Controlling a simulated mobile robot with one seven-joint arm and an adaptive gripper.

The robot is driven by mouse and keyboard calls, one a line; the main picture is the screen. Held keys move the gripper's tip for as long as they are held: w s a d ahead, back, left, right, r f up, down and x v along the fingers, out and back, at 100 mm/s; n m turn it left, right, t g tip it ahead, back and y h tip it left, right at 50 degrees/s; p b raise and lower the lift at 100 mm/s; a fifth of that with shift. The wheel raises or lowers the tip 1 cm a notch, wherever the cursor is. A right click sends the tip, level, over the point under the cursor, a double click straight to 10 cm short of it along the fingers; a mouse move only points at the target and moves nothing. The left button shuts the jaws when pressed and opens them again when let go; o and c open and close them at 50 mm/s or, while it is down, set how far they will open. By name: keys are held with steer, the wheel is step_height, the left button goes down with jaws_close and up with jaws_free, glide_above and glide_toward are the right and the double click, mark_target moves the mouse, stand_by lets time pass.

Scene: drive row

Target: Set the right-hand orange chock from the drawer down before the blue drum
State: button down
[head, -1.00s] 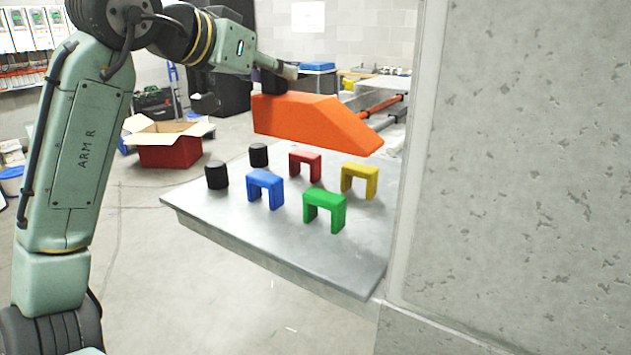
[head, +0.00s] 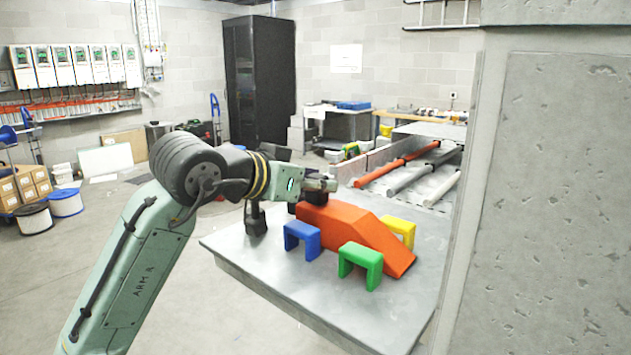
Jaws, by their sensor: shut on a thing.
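The orange chock (head: 350,232) is a wedge with a sloping right end. My gripper (head: 314,194) is shut on its upper left end. The chock is low over the grey table (head: 290,290), among the coloured arches, and hides part of the yellow arch; I cannot tell whether it touches the tabletop. I see no drawer. No blue drum is clear; a white and blue reel (head: 66,203) stands on the floor at far left, but I cannot tell whether it is the drum.
A blue arch (head: 302,238), a green arch (head: 361,264), a yellow arch (head: 402,228) and a black cylinder (head: 256,222) stand on the table. A concrete pillar (head: 550,200) closes off the right. Red and grey rollers (head: 410,165) lie behind. Floor is open at left.

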steer(key=shift+f, duration=0.15)
steer(key=c, duration=1.2)
jaws_free()
steer(key=b+v, duration=0.3)
steer(key=v, duration=0.9)
